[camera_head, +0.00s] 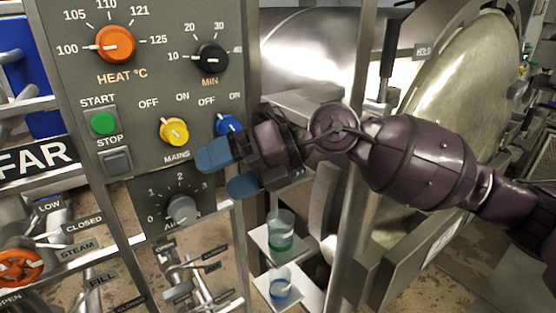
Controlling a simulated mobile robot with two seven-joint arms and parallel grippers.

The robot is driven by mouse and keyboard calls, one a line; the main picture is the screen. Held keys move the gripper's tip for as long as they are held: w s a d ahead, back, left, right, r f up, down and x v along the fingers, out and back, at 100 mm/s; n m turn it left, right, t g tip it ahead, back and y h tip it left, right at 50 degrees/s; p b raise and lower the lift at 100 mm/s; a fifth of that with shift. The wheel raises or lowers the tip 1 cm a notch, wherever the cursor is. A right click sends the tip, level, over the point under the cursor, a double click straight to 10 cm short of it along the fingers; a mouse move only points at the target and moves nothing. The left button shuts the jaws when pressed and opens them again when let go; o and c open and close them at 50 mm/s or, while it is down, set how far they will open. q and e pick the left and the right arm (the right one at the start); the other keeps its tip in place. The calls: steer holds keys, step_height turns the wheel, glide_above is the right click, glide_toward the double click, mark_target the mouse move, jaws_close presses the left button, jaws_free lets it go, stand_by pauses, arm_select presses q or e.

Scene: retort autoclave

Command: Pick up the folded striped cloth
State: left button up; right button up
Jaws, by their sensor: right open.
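I see no folded striped cloth in the head view. My right gripper (226,172) reaches in from the right, in front of the grey control panel (140,75). Its two blue fingertips are apart, with nothing visible between them. They show just below the blue knob (229,124) and to the right of the yellow knob (174,131). I cannot tell whether they touch the panel. My left gripper is out of view.
The panel also carries an orange heat dial (115,44), a black dial (210,57) and a green button (103,123). Two small beakers, green (281,237) and blue (280,286), stand below my gripper. A large metal door (455,85) fills the right. An orange valve wheel (20,267) is lower left.

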steer(key=w+d+r+t+h, duration=0.5)
steer(key=w+d+t+h, duration=0.1)
steer(key=w+d+h, duration=0.5)
steer(key=x, duration=0.4)
steer(key=shift+s+a+f, duration=0.15)
steer(key=shift+a, duration=0.15)
steer(key=shift+a+f+p, duration=0.15)
steer(key=shift+f+p, duration=0.25)
steer(key=shift+f, duration=0.3)
steer(key=x, duration=0.3)
steer(key=shift+f+p, duration=0.15)
steer(key=shift+p, duration=0.2)
steer(key=shift+w+a+f, duration=0.15)
steer(key=shift+w+f, duration=0.2)
steer(key=shift+f, duration=0.15)
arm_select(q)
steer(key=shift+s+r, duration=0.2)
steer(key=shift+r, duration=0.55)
arm_select(e)
steer(key=c, duration=1)
